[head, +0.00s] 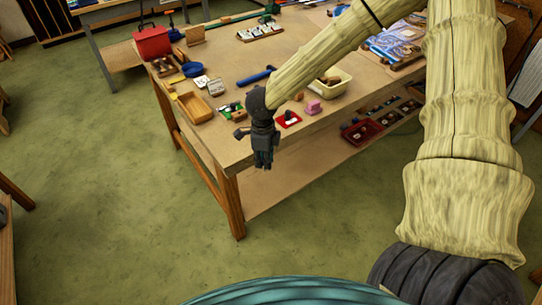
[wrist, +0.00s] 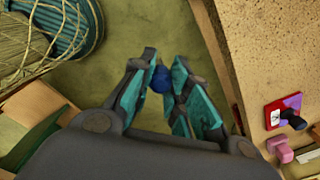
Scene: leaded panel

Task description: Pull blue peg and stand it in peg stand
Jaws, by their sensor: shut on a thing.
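My gripper (wrist: 160,75) is shut on the blue peg (wrist: 159,80), whose rounded blue end shows between the teal-padded fingertips in the wrist view. In the head view my gripper (head: 264,162) points down just off the table's near edge, and the peg cannot be made out there. The wrist view shows floor beneath the peg. I cannot tell for sure which thing is the peg stand. A small red square piece (head: 288,119) with a dark and white top lies on the table near my gripper; it also shows in the wrist view (wrist: 272,117).
The wooden table (head: 222,143) holds a pink block (head: 313,107), a cream bin (head: 335,84), a blue-handled tool (head: 256,77), a wooden tray (head: 195,107) and a green item (head: 231,112). Red trays (head: 362,132) sit on the lower shelf. Open green floor (head: 110,180) lies left.

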